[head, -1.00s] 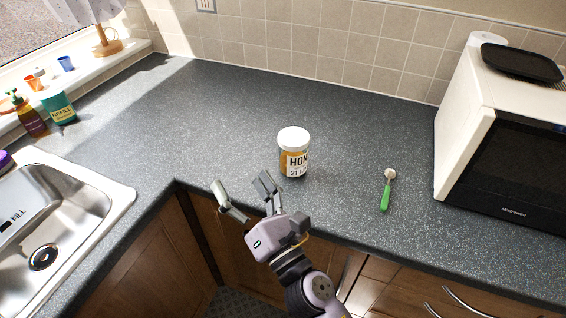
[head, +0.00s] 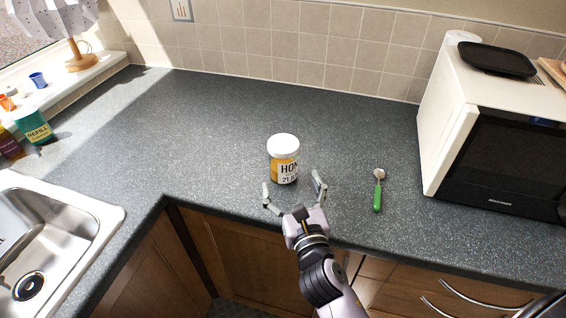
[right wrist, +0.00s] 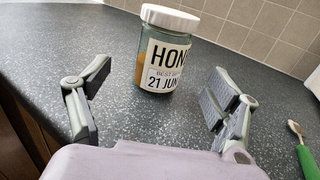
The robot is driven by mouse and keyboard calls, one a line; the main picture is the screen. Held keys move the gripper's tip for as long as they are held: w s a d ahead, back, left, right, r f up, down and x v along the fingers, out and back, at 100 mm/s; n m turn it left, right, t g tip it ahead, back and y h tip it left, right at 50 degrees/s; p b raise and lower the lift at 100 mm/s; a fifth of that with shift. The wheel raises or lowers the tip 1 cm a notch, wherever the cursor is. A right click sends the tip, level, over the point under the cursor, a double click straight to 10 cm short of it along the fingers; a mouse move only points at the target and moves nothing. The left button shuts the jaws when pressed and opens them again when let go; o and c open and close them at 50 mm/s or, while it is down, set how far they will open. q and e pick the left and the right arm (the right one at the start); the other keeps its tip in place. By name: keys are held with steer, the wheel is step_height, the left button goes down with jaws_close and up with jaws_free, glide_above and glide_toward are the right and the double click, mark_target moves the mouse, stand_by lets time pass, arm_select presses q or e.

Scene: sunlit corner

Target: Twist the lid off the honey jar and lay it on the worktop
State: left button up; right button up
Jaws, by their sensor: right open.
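The honey jar (head: 284,167) stands upright on the dark grey worktop (head: 220,130), with its white lid (head: 283,147) on top. It also shows in the right wrist view (right wrist: 165,58), ahead of my gripper, with the lid (right wrist: 170,17) at the upper edge. My right gripper (head: 291,189) is open and empty, at the near side of the jar by the worktop's front edge. In the right wrist view its fingers (right wrist: 158,105) are spread wide, and the jar is beyond them, between their directions. My left gripper is not in view.
A green-handled brush (head: 378,193) lies right of the jar. A white microwave (head: 445,125) with a black tray (head: 497,60) on top stands at the right. A steel sink (head: 60,235) is at the left. The worktop behind and left of the jar is clear.

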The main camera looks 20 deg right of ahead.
mark_target(283, 160)
steer(key=w, duration=0.3)
steer(key=w+p, duration=0.1)
steer(key=w, duration=0.2)
steer(key=w+d, duration=0.1)
steer(key=w, duration=0.1)
steer(key=shift+w, duration=0.4)
steer(key=shift+s, duration=0.1)
steer(key=shift+c, duration=0.4)
steer(key=shift+a, duration=0.1)
steer(key=c, duration=1.6)
step_height(283, 160, up, 20)
steer(key=p, duration=0.4)
